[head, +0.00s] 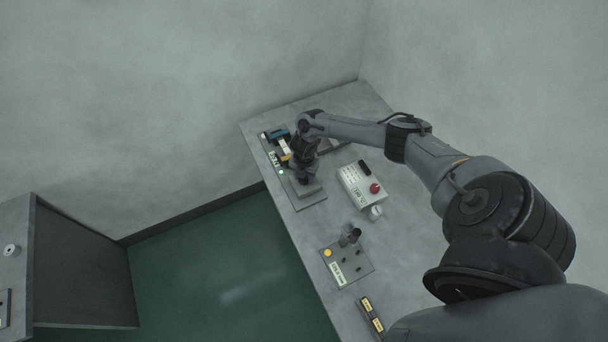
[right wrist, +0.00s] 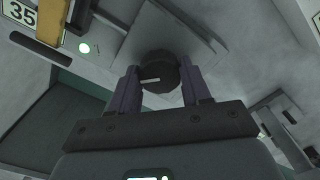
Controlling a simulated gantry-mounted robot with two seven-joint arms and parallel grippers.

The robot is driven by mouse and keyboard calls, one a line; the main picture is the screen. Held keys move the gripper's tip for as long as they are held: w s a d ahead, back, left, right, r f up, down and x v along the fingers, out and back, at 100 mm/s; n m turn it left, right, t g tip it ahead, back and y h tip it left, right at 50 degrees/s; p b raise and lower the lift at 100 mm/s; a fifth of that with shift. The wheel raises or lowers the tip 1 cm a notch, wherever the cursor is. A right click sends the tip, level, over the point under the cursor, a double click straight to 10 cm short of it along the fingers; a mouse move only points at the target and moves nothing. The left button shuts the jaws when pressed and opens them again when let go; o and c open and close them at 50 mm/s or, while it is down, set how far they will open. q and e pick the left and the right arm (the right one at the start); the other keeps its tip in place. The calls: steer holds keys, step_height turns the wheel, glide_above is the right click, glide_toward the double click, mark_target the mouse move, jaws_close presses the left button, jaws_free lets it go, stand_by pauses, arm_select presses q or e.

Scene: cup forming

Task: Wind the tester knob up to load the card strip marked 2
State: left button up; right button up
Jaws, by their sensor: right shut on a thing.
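The tester (head: 306,200) is a grey plate with a blue, white and yellow part at the back of the table. Its dark round knob (right wrist: 160,73) with a white pointer line shows between the fingers in the right wrist view. My right gripper (head: 301,176) is over the tester, and it also shows in the right wrist view (right wrist: 160,88), shut on the knob. The pointer line points to the left there. A lit green lamp (right wrist: 84,48) and a label reading 35 (right wrist: 19,13) are beside the knob. The card strip marked 2 cannot be made out. My left gripper is not in view.
A white control box (head: 352,184) with a red button (head: 375,188) stands right of the tester. A plate with a dark cylinder and yellow button (head: 328,253) lies nearer. Dark blocks with yellow labels (head: 371,318) sit at the front. Bare table (head: 405,240) lies to the right.

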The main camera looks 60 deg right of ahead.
stand_by(0.3)
steer(key=o, duration=1.1)
steer(key=shift+c, duration=0.2)
step_height(320, 180, up, 11)
steer(key=shift+p, duration=0.3)
steer(key=shift+f, duration=0.1)
stand_by(0.6)
